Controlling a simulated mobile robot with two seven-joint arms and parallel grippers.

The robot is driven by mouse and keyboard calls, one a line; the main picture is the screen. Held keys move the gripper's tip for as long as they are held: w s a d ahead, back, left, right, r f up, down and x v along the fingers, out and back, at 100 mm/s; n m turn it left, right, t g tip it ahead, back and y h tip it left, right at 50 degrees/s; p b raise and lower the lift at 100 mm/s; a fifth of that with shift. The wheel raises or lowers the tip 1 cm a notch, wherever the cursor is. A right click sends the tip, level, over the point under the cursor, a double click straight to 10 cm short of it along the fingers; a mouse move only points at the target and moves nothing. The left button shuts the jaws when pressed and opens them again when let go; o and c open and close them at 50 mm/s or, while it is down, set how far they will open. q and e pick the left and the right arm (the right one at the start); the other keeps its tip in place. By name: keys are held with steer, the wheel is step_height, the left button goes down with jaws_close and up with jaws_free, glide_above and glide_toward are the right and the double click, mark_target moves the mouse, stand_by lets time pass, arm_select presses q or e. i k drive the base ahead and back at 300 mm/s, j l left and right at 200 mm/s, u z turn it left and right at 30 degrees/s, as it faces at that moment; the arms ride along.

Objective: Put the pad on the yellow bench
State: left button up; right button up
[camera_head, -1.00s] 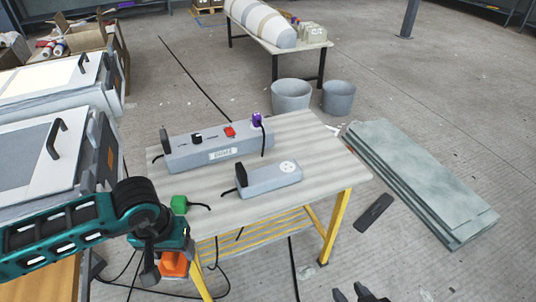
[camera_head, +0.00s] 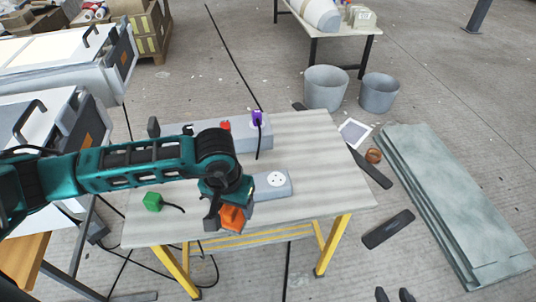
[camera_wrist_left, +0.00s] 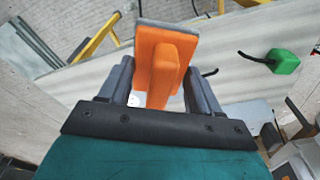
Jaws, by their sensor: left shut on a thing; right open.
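The pad (camera_head: 232,218), an orange handle block with a thin grey face, is held in my left gripper (camera_head: 222,212). In the left wrist view the pad (camera_wrist_left: 163,62) stands between the two dark fingers, which are shut on it. The yellow bench (camera_head: 315,150) has a pale striped top and yellow legs. The pad appears over the bench's front part, just in front of the small grey socket box; I cannot tell how far above the top it is. My right gripper (camera_head: 394,295) shows only its dark fingertips at the bottom edge, apart and empty.
On the bench stand a long grey control box (camera_head: 252,136), a small grey socket box (camera_head: 275,184) and a green plug (camera_head: 152,201), also in the left wrist view (camera_wrist_left: 283,61). The bench top's right side is clear. Grey-green boards (camera_head: 450,200) lie on the floor at right.

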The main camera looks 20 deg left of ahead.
mark_target(314, 136)
steer(key=i+l+z, duration=0.2)
steer(key=i+l, duration=0.3)
steer(key=i+l+z, duration=0.15)
steer(key=i+l, duration=0.2)
steer(key=i, duration=0.2)
